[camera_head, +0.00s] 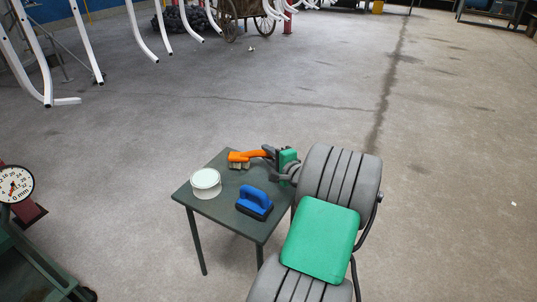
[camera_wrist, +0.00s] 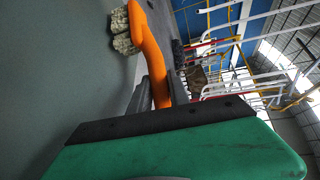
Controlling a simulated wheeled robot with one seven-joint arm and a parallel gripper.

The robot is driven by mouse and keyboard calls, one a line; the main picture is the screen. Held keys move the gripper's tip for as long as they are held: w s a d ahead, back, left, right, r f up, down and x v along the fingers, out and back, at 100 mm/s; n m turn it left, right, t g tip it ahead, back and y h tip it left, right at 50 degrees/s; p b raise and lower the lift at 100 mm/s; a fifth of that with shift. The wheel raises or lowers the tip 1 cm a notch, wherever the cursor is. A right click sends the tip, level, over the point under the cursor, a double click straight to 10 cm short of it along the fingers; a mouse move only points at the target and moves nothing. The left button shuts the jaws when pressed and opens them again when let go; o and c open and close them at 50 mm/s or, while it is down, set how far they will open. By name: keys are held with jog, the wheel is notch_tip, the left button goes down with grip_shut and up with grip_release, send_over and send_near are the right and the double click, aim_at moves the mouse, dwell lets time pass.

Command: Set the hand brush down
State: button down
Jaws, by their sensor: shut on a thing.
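The hand brush (camera_head: 245,156) has an orange handle and pale tan bristles pointing down. It is at the back of the small dark green table (camera_head: 223,203). My gripper (camera_head: 269,153) comes in from the right and is shut on the handle's right end. In the wrist view the dark fingers (camera_wrist: 161,86) close around the orange handle (camera_wrist: 152,55), and the bristles (camera_wrist: 122,32) face the grey surface at left. The bristles are at or just above the tabletop; I cannot tell whether they touch.
A white round tub (camera_head: 206,183) stands on the table's left side. A blue block-like tool with a handle (camera_head: 254,202) is near the front right. A dial gauge (camera_head: 15,184) is at far left.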

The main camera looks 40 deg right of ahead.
jog(key=shift+f+b, duration=0.45)
jog(key=shift+f, duration=0.15)
jog(key=c, duration=1.1)
grip_release()
jog(key=shift+c, duration=0.2)
jog(key=shift+s, duration=0.1)
jog(key=p+v, duration=0.2)
jog(key=v, duration=0.5)
jog(key=shift+d+r+p, duration=0.1)
jog(key=shift+r+p, duration=0.05)
jog(key=shift+p, duration=0.25)
jog(key=shift+s, duration=0.35)
